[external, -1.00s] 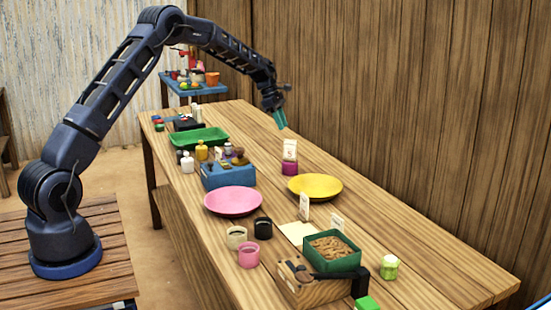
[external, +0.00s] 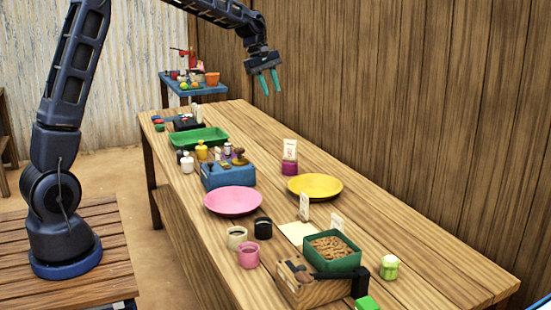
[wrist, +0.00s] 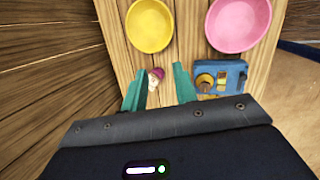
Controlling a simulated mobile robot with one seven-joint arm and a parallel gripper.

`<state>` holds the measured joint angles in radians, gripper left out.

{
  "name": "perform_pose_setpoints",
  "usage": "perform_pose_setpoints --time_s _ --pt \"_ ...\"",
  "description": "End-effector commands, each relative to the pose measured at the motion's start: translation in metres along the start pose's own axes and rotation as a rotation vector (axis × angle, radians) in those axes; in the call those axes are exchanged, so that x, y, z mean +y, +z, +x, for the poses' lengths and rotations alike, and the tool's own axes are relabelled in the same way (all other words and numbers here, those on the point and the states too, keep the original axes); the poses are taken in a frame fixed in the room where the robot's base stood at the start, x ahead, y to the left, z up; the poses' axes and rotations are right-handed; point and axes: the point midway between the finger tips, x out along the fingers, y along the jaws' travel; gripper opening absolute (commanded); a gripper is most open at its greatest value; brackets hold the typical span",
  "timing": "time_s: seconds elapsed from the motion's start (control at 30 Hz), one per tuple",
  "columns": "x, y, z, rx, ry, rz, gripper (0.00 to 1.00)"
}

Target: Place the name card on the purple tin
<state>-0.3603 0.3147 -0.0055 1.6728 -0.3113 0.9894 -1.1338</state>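A yellow plate (external: 315,187) and a pink plate (external: 233,201) lie near the tin. A blue box (external: 214,178) with small items stands left of it, and a green tray (external: 199,138) farther back. Several cups and a green box (external: 332,262) are toward the front. A wooden wall bounds the right.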

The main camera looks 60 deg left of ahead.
Motion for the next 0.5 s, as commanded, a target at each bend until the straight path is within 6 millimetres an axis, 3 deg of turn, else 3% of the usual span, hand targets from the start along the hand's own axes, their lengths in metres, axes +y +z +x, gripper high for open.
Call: perform_pose_setpoints --time_s 0.03,0.2,0.5 --pt "-0.012 0.016 -0.014 0.008 0.004 0.056 0.29" --pt "-0.054 0.057 -0.048 0.034 0.007 0.248 0.29" --pt "-0.139 0.117 -0.093 0.08 0.009 0.585 0.29"
